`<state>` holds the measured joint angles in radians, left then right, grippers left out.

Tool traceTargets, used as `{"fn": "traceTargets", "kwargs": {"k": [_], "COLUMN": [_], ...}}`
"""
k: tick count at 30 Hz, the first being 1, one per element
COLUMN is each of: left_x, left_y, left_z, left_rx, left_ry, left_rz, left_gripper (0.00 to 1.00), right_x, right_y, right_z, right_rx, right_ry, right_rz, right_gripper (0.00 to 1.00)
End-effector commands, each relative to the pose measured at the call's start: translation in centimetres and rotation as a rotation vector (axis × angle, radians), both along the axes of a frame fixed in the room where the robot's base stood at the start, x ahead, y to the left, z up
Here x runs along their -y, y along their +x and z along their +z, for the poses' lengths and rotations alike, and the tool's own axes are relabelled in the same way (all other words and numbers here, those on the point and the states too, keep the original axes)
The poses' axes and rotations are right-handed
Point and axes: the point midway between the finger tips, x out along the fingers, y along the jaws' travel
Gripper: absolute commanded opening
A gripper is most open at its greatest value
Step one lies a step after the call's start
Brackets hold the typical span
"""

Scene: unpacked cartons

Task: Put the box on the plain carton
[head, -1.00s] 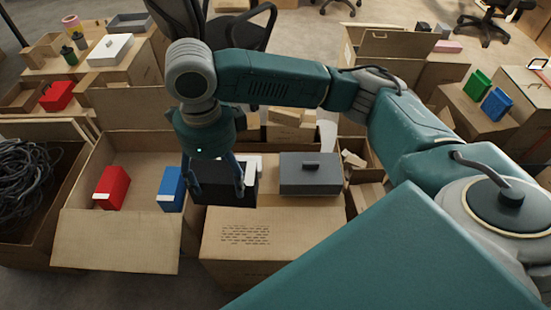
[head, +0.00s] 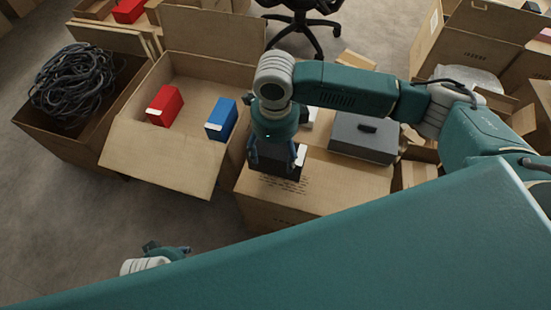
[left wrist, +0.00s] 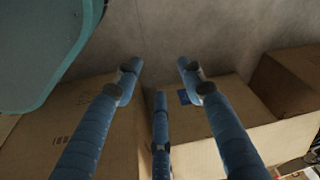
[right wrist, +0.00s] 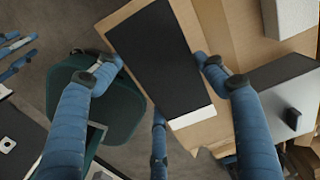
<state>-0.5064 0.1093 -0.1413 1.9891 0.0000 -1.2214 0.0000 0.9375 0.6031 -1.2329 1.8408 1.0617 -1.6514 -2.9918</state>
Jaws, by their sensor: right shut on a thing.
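A black box (right wrist: 160,60) with a white strip at one end is between the fingers of my right gripper (right wrist: 158,68) in the right wrist view. In the head view my right gripper (head: 276,160) is shut on this box (head: 283,170). Both are over the left part of a closed tan carton (head: 325,192) with printed lines on top. I cannot tell whether the box touches the carton. My left gripper (head: 165,252) is low at the bottom left of the head view. In the left wrist view it (left wrist: 160,65) is open and empty, with cartons and floor beyond.
A dark grey box (head: 362,138) sits on the carton's back right. An open carton (head: 155,165) at left holds a red box (head: 165,106) and a blue box (head: 221,120). A carton of black cables (head: 75,80) is farther left. Bare floor (head: 60,220) lies in front.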

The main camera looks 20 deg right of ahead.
Motion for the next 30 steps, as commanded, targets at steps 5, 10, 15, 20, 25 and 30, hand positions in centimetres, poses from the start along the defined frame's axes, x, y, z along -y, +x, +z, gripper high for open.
{"fn": "traceTargets", "kwargs": {"k": [5, 10, 15, 20, 25, 30], "left_x": [0.0, -0.1, -0.1, 0.0, 0.0, 0.0], "left_y": [0.2, 0.2, 0.2, 0.3, 0.2, 0.3], "left_z": [2.0, 2.6, 2.6, 2.8, 2.7, 2.8], "left_rx": [0.013, 0.014, 0.014, 0.016, 0.015, 0.016], "left_ry": [-0.001, 0.000, 0.000, 0.000, 0.000, 0.000], "left_rz": [0.002, 0.002, 0.002, 0.002, 0.002, 0.002], "left_gripper": [0.40, 0.40, 0.40, 0.40, 0.40, 0.40], "right_x": [0.0, 0.0, 0.0, 0.0, 0.0, 0.0], "right_y": [-0.1, 0.0, 0.0, -0.1, -0.1, -0.1], "right_z": [-2.7, -3.0, -3.0, -3.3, -3.3, -3.3], "right_rx": [-0.003, -0.001, -0.001, -0.003, -0.003, -0.003], "right_ry": [-0.001, 0.000, 0.000, -0.001, -0.001, -0.001], "right_rz": [-0.001, 0.000, 0.000, -0.001, -0.001, -0.001], "right_gripper": [0.28, 0.28, 0.28, 0.81, 0.89, 0.89]}}
